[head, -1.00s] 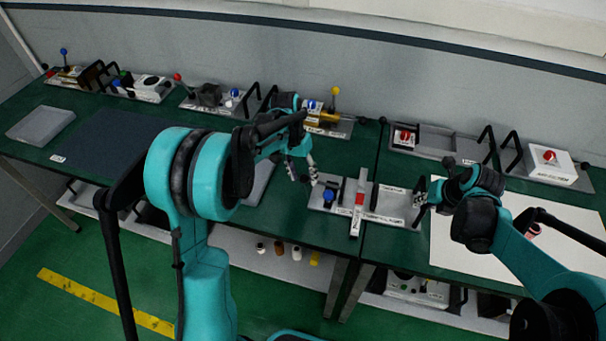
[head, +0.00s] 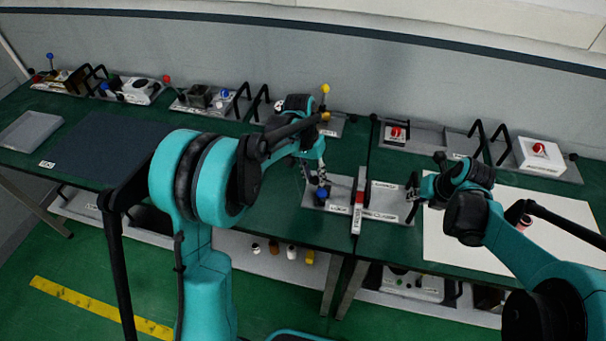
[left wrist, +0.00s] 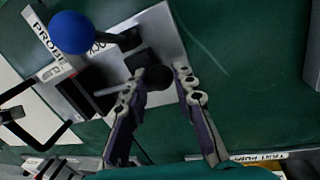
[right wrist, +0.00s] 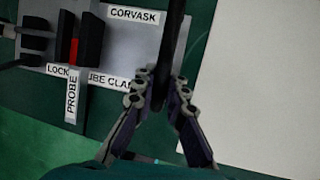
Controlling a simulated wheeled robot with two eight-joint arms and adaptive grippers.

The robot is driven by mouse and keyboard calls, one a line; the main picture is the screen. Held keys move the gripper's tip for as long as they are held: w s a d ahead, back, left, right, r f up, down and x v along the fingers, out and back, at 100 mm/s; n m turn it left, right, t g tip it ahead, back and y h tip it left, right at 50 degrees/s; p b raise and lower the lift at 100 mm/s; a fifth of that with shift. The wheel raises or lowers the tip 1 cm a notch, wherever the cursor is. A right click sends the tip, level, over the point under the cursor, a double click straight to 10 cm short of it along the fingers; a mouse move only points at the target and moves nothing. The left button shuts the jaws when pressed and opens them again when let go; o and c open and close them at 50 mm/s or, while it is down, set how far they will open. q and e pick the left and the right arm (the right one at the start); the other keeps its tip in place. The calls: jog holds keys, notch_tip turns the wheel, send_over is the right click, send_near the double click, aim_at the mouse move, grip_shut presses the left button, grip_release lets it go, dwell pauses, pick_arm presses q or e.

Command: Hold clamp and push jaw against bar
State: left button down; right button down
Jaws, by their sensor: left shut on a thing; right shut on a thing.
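The clamp (head: 383,217) is a grey plate at the table's front edge, with labels including LOCK and CORVASK. A pale bar (head: 357,218) with a red band and a PROBE label lies across it. In the right wrist view the bar (right wrist: 73,88) passes between a dark left jaw (right wrist: 57,42) and a dark fixed block (right wrist: 92,40). Contact there is unclear. My left gripper (left wrist: 156,76) is shut on a black knob (left wrist: 158,79) at the end of the jaw's rod. My right gripper (right wrist: 155,82) is shut on the clamp's black handle (right wrist: 170,45).
A blue ball lever (left wrist: 72,32) rises from the clamp beside my left gripper. A white sheet (head: 500,225) lies right of the clamp. Other fixtures, including one with a red button (head: 539,148), line the back. The dark mat (head: 100,150) at left is clear.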

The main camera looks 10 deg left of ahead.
pick_arm(q)
jog(key=shift+d, duration=0.1)
pick_arm(e)
jog(key=shift+a, duration=0.1)
pick_arm(q)
jog(key=c, duration=1.2)
grip_release()
jog(key=r, duration=0.4)
jog(key=a+r, duration=0.1)
jog(key=r, duration=0.3)
jog(key=a+r, duration=0.1)
jog(key=r, duration=0.2)
jog(key=shift+w+a+r, duration=0.2)
jog(key=shift+r, duration=0.2)
pick_arm(e)
jog(key=c, duration=1.5)
grip_release()
jog(key=shift+r, duration=0.1)
